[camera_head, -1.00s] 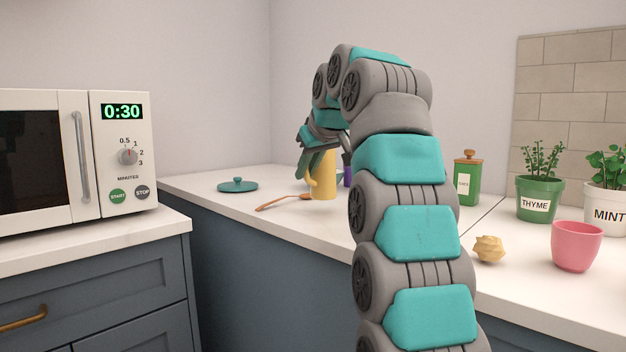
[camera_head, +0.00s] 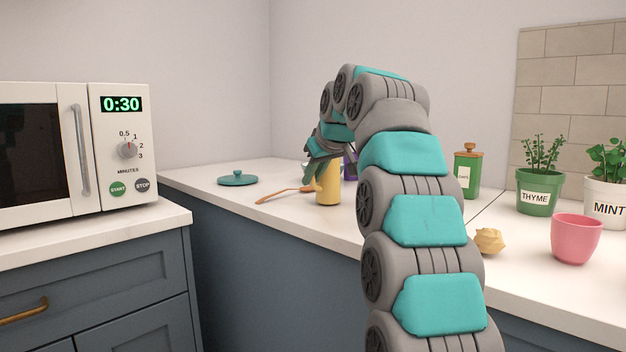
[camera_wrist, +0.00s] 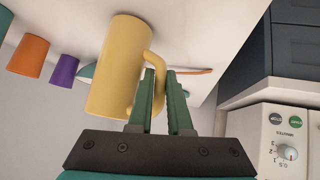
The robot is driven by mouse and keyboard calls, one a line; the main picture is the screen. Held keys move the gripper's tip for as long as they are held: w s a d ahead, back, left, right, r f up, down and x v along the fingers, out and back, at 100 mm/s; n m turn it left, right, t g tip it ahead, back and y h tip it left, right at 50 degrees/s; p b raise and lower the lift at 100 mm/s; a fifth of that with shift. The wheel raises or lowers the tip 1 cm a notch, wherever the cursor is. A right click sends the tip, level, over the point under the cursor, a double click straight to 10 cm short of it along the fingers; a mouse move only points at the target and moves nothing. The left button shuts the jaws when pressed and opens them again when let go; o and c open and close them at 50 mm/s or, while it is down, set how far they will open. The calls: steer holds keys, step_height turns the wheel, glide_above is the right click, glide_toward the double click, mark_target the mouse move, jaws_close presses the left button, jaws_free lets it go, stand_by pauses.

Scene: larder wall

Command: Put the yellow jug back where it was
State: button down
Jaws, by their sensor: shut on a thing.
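The yellow jug (camera_head: 329,184) is upright at the counter's front part, partly hidden behind my gripper (camera_head: 318,168) in the head view. In the wrist view, which is upside down, the jug (camera_wrist: 112,72) is on the left, with its handle between the green fingers of my gripper (camera_wrist: 161,75). My gripper is shut on the handle. The jug's base is at or very near the white counter (camera_wrist: 195,30); I cannot tell whether it touches.
A wooden spoon (camera_head: 280,194) and teal lid (camera_head: 238,180) lie left of the jug. A purple cup (camera_head: 350,168) stands behind it, with an orange cup (camera_wrist: 28,56) beyond. A yellowish lump (camera_head: 489,241) and pink cup (camera_head: 577,239) are at right. The microwave (camera_head: 125,150) stands left.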

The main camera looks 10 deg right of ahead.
steer(key=shift+f, duration=0.15)
steer(key=c, duration=1.3)
jaws_free()
steer(key=o, duration=0.5)
steer(key=shift+c, duration=0.2)
steer(key=shift+r, duration=0.2)
steer(key=p+v, duration=0.1)
steer(key=v, duration=1.1)
steer(key=shift+f, duration=0.15)
